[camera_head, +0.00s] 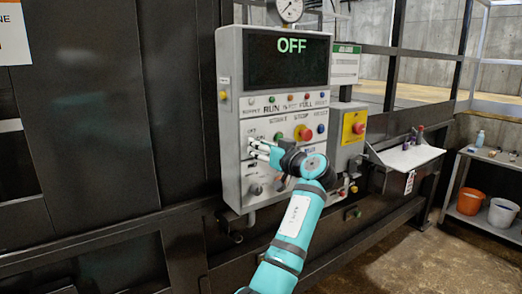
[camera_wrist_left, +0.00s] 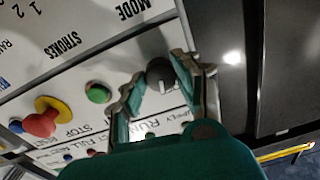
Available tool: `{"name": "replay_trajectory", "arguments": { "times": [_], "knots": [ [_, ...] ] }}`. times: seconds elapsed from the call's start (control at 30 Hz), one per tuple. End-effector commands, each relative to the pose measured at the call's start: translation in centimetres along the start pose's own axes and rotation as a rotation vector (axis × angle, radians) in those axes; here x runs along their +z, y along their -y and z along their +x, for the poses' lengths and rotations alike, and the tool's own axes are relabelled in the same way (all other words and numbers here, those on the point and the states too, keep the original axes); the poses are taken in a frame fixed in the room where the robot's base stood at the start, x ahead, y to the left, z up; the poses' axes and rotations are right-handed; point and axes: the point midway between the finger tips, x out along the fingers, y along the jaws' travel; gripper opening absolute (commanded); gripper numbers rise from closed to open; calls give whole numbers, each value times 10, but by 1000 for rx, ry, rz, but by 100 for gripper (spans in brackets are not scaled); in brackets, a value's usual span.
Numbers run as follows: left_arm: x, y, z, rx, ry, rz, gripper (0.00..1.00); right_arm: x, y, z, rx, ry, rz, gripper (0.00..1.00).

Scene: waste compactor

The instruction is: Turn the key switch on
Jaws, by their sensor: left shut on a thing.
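The grey control panel (camera_head: 229,155) has a dark display (camera_head: 290,60) that reads OFF in green. My left gripper (camera_head: 251,146) reaches the left side of the panel, below the display, and its fingers hide the switch there in the head view. In the left wrist view, the key switch (camera_wrist_left: 160,76) shows as a dark round knob with a pale mark. My left gripper (camera_wrist_left: 157,68) is shut on it, one finger on each side. My right gripper is not in view.
A red stop button on a yellow base (camera_wrist_left: 42,122) and a green button (camera_wrist_left: 98,92) sit on the same panel. A yellow-labelled box (camera_head: 352,131) with another red button is to the right. A small shelf (camera_head: 408,157) stands farther right.

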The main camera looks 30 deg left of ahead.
Motion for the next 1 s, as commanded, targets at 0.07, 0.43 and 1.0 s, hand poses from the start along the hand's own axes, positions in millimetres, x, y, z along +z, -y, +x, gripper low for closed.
{"name": "replay_trajectory", "arguments": {
  "times": [0.07, 0.43, 1.0],
  "knots": [
    [1, 0, 0, 1, -3, 71, 0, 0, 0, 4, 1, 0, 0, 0],
    [-1, 0, 0, 2, -14, 420, 0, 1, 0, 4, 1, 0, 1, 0],
    [-2, 0, 0, 3, -25, 765, 0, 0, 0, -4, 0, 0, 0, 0]
  ]
}}
